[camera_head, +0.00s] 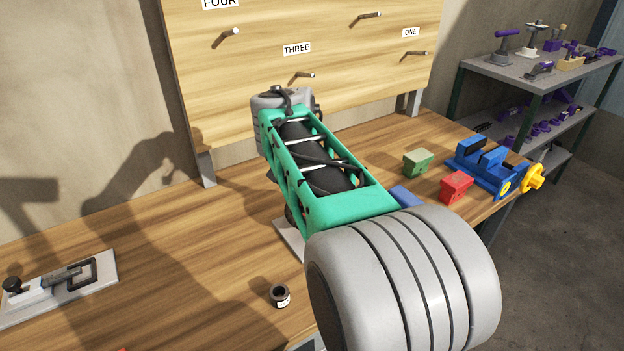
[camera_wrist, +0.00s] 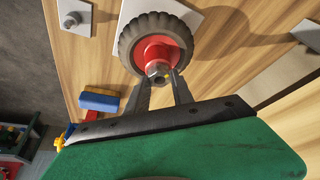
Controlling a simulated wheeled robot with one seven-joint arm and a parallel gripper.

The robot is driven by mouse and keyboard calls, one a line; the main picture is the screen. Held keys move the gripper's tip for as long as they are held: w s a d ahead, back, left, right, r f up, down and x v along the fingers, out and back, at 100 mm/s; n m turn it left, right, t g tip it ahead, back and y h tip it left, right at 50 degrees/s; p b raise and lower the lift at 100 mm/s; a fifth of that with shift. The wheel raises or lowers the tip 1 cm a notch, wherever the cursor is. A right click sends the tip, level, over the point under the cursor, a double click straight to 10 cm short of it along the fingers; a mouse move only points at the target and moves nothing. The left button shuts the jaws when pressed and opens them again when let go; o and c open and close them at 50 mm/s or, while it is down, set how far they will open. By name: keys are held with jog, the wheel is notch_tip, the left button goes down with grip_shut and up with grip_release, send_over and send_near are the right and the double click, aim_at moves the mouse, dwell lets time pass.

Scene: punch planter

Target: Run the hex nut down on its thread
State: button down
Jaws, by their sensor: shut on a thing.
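In the wrist view a wheel with a black tyre (camera_wrist: 128,45) and a red hub (camera_wrist: 152,50) stands over a light plate (camera_wrist: 186,18). The grey hex nut (camera_wrist: 155,69) is at the hub's centre, on the thread. My gripper (camera_wrist: 160,77) has its two grey fingers on either side of the nut, shut on it. The contact faces and how far the nut sits from the hub are hard to tell. In the head view my arm hides the nut, the gripper and most of the wheel; an edge of the light plate (camera_head: 288,238) shows.
Green (camera_head: 418,163), red (camera_head: 456,186) and blue (camera_head: 404,196) blocks lie right of my arm, by a blue vise (camera_head: 488,165). A peg board (camera_head: 300,60) stands behind.

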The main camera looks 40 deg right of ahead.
jog(key=shift+m, duration=0.4)
jog(key=c, duration=1)
grip_release()
jog(key=p+v, duration=0.1)
jog(key=v, duration=0.6)
jog(key=shift+a+r+p, duration=0.25)
jog(key=shift+r+p, duration=0.05)
jog(key=shift+r, duration=0.05)
jog(key=s+a+f+n+y, duration=0.1)
jog(key=s+a+f+n, duration=0.2)
jog(key=a, duration=0.3)
jog(key=s+a+f+n+y+p, duration=0.1)
jog(key=s+a+f+n, duration=0.2)
jog(key=a+f+n, duration=0.2)
jog(key=s+a+f+n+y+p, duration=0.1)
jog(key=s+a+f+n, duration=0.2)
jog(key=a, duration=0.5)
jog(key=shift+s+a+f+n+t+y, duration=0.1)
jog(key=shift+f+n+t+y, duration=0.1)
jog(key=shift+f+n, duration=0.2)
jog(key=shift+s+a+f+n+t+y, duration=0.1)
jog(key=shift+s+f+n+t, duration=0.15)
jog(key=shift+f, duration=0.25)
